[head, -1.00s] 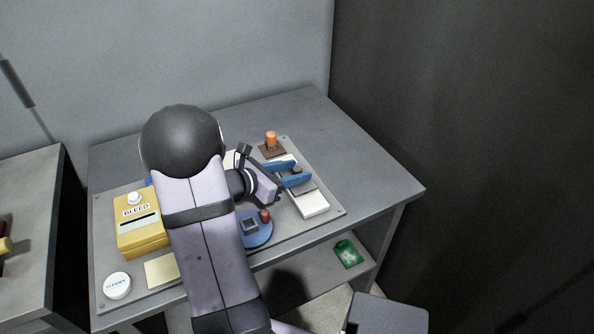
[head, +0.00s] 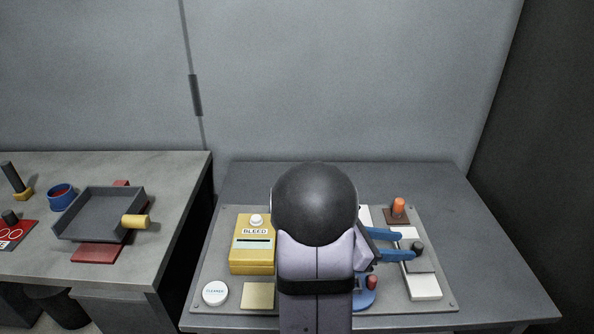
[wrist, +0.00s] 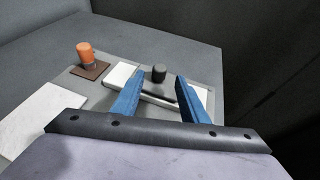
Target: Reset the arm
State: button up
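My gripper (head: 393,244) has blue fingers and reaches over the right part of the grey board on the table. In the wrist view my gripper (wrist: 155,98) is open, with its fingers apart. A black knob (wrist: 158,74) on a grey-and-white block shows beyond and between the fingertips. In the head view this black knob (head: 418,248) is just right of the fingertips. I cannot tell whether the fingers touch anything, but nothing shows gripped between them. My arm's dark joint hides the middle of the board.
A yellow BLEED box (head: 253,256), a round white CLEANED disc (head: 215,293) and a beige pad (head: 258,296) lie left of my arm. An orange peg (head: 398,206) stands behind the gripper. A dark tray (head: 72,228) sits on the left table.

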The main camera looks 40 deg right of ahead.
jog(key=a+m, duration=0.1)
jog(key=a, duration=0.1)
jog(key=a+m+y+p, duration=0.1)
jog(key=a, duration=0.1)
jog(key=a+m+y, duration=0.1)
jog(key=a, duration=0.1)
jog(key=shift+a+r+p, duration=0.35)
jog(key=shift+p, duration=0.05)
jog(key=w+a+f+m+t+y+p, duration=0.1)
jog(key=w+a+y, duration=0.1)
jog(key=a, duration=0.4)
jog(key=w+a+f+m+t+y+p, duration=0.1)
jog(key=w+a+m, duration=0.1)
jog(key=a, duration=0.5)
jog(key=w+a+f+m+t+y+p, duration=0.1)
jog(key=w+a+m+y, duration=0.1)
jog(key=a, duration=0.4)
jog(key=shift+w+a+f+t+y, duration=0.15)
jog(key=shift+w+a+t+y, duration=0.15)
jog(key=shift+w+t, duration=0.1)
jog(key=w+a+m+t+y+p, duration=0.1)
jog(key=w+a+m+t+y, duration=0.1)
jog(key=a, duration=1.3)
jog(key=shift+w+a+r+m+t+y+p, duration=0.25)
jog(key=shift+w+r+m+t+y+p, duration=0.2)
jog(key=shift+w+m+y, duration=0.4)
jog(key=shift+s, duration=0.15)
